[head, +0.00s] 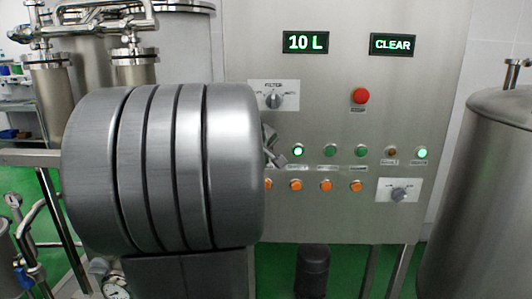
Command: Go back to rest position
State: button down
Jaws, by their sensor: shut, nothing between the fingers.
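My gripper (275,152) shows only in part, as a small grey metal piece at the right edge of my large grey arm link. It is shut and empty. It lies in front of the left end of the control panel (350,225), near the left buttons; whether it touches the panel cannot be told. The rest of my gripper is hidden behind the arm link.
The panel has a "10 L" display (306,42), a "CLEAR" display (391,44), a red button (361,96), a filter knob (273,98), a lower knob (399,194) and two button rows. A steel tank (485,200) stands right; pipes (95,25) run upper left.

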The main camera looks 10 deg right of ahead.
jog(key=shift+w, duration=0.1)
dwell(0.4)
jog(key=shift+s+a+b, duration=0.25)
jog(key=shift+s+b, duration=0.05)
jog(key=shift+s, duration=0.7)
jog(key=shift+s+a+b, duration=0.25)
jog(key=shift+s+b, duration=0.05)
jog(key=shift+s, duration=0.65)
